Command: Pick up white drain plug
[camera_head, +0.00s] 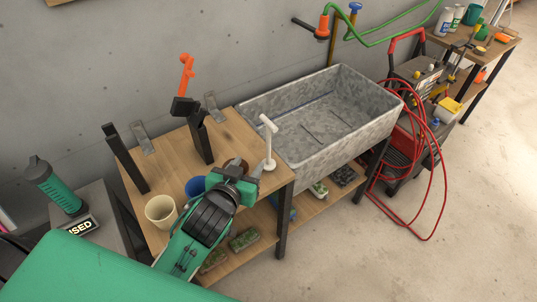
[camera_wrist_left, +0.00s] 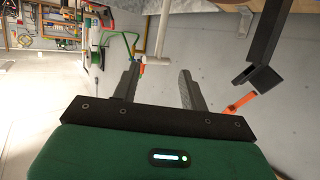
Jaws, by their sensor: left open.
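The white drain plug (camera_head: 268,145) looks like a white T-shaped piece standing upright at the right end of the wooden bench, close to the sink. In the left wrist view the white drain plug (camera_wrist_left: 157,47) appears upside down, its crossbar between and beyond my fingertips. My left gripper (camera_head: 243,172) is over the bench, just left of the plug. The gripper also shows in the left wrist view (camera_wrist_left: 160,68), its two grey fingers apart with nothing held. Contact with the plug does not show. My right gripper is out of view.
A grey stone sink (camera_head: 375,133) adjoins the bench (camera_head: 165,182). A cream cup (camera_head: 161,211), a partly hidden blue cup (camera_head: 195,187) and a dark stand with an orange tool (camera_head: 186,76) are near my arm. Red hose (camera_head: 441,205) hangs at the right.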

